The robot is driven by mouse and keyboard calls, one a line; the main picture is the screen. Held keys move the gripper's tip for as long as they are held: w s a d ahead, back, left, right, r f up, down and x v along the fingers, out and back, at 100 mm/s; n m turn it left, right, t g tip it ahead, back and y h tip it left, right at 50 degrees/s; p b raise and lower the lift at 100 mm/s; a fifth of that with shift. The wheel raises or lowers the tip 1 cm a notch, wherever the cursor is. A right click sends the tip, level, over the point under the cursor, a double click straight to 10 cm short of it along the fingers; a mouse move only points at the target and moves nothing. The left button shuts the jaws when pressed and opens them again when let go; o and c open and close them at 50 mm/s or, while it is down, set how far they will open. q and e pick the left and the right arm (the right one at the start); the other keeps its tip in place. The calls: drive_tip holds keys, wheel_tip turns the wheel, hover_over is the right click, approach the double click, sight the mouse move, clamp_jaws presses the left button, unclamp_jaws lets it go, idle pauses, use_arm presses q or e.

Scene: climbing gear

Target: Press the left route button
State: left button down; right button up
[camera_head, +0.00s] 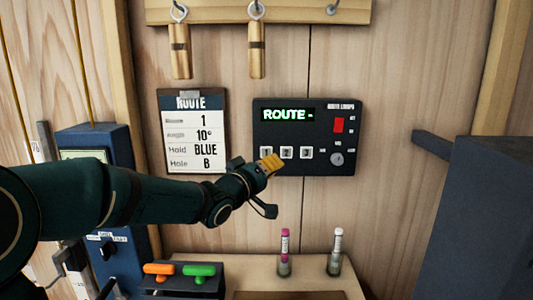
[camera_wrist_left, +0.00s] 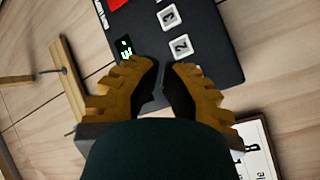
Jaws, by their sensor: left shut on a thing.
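The black control panel (camera_head: 335,115) is on the wooden wall, with a lit green display (camera_head: 288,114) reading "ROUTE -". Its lower row has three white buttons: the left one, 1 (camera_head: 266,151), then 2 (camera_head: 286,152) and 3 (camera_head: 306,153). My left gripper (camera_head: 270,163) is in front of the panel's lower left, its yellow fingers just below button 1. In the left wrist view the fingers (camera_wrist_left: 162,75) are close together over the panel, beside button 2 (camera_wrist_left: 180,46) and button 3 (camera_wrist_left: 168,17). Button 1 is hidden there. What lies between the fingers cannot be made out.
A route card (camera_head: 196,135) hangs left of the panel, reading 1, 10°, BLUE, B. The panel also has a red switch (camera_head: 338,125) and a round knob (camera_head: 337,158). Below stand two vials (camera_head: 285,262) and a box with orange and green handles (camera_head: 199,270).

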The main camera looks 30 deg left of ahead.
use_arm(q)
drive_tip(key=p, duration=0.3)
approach(279, 148)
drive_tip(key=w+d, duration=0.3)
drive_tip(key=shift+w+a+r, duration=0.1)
drive_tip(key=shift+w+a, duration=0.6)
drive_tip(key=shift+w, duration=0.1)
drive_tip(key=shift+p, duration=0.3)
idle(0.6)
drive_tip(key=shift+w+a, duration=0.25)
drive_tip(key=shift+w, duration=0.1)
drive_tip(key=shift+w+a+p, duration=0.15)
drive_tip(key=shift+w+p, duration=0.15)
drive_tip(key=shift+w, duration=0.05)
idle(0.7)
drive_tip(key=shift+s, duration=0.15)
drive_tip(key=shift+s+d+b, duration=0.3)
drive_tip(key=shift+s+d, duration=0.1)
drive_tip(key=shift+s, duration=0.15)
